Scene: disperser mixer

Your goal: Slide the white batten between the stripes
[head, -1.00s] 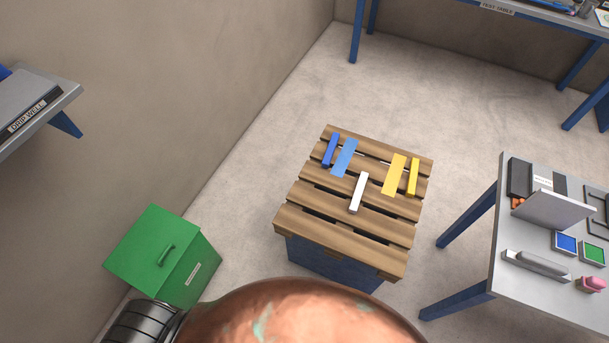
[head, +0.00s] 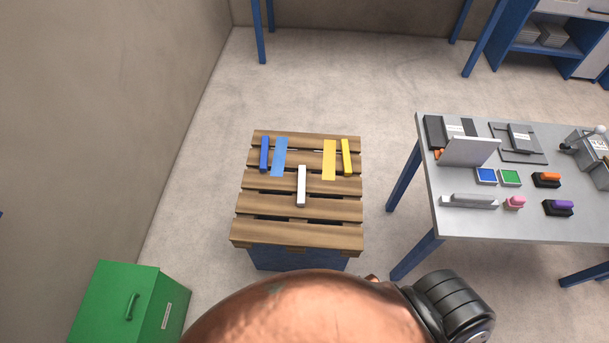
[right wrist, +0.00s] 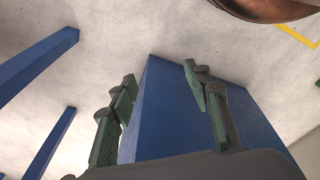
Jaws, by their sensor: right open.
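The white batten (head: 301,186) lies on the wooden pallet top (head: 258,227), near its middle and a little nearer me than the stripes. The light blue stripe (head: 279,158) is to its left and the yellow stripe (head: 329,160) to its right. A dark blue batten (head: 264,154) lies left of the blue stripe, and a yellow batten (head: 347,157) lies right of the yellow stripe. My right gripper (right wrist: 158,95) shows only in the right wrist view, open and empty, with a blue block-like surface (right wrist: 180,110) behind its fingers. My left gripper is out of view.
A green lidded bin (head: 125,305) stands at the lower left. A grey table (head: 480,222) with stamp pads, an angled plate and other items stands to the right. Pale floor lies clear around the pallet.

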